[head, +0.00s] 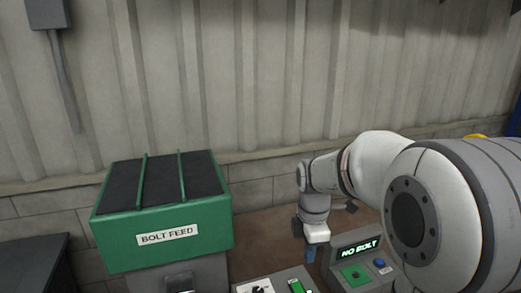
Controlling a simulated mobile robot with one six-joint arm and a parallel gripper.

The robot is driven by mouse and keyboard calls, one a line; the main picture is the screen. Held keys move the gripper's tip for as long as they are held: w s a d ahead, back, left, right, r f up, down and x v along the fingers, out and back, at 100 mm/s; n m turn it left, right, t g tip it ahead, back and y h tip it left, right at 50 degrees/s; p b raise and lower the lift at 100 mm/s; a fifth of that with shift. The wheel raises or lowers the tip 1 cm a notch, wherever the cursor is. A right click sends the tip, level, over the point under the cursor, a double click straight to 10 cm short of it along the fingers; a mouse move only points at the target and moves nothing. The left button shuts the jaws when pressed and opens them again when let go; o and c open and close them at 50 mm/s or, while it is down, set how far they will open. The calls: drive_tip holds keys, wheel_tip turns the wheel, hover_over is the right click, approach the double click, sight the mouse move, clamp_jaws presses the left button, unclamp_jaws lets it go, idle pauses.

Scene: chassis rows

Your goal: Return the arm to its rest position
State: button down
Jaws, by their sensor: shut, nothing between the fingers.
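My white and grey arm reaches in from the right side of the head view, its forearm running left and its wrist bent down. My gripper (309,257) is small at the lower end of the wrist, pointing down, shut and empty. It is to the right of the green bolt feed box and just left of the panel with the lit "NO BOLT" sign. Its fingertips are small and partly hard to make out. Whether it touches anything below cannot be told.
The green "BOLT FEED" box (165,222) stands at left centre on a grey stand. The "NO BOLT" panel (360,262) has a green patch and a blue button. Another control panel (262,287) is at the bottom edge. A ribbed wall (225,80) closes off the back.

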drive_tip(key=s+r+m+t, duration=0.1)
drive_tip(key=s+m+t, duration=0.1)
drive_tip(key=s+m, duration=0.6)
drive_tip(key=s+d+r+m+t, duration=0.1)
drive_tip(key=s+r+m, duration=0.1)
drive_tip(key=s+m, duration=0.6)
drive_tip(key=m, duration=0.2)
drive_tip(key=shift+s+d+r+m+t, duration=0.15)
drive_tip(key=shift+s+r+m+t, duration=0.15)
drive_tip(key=shift+s+m+t, duration=0.1)
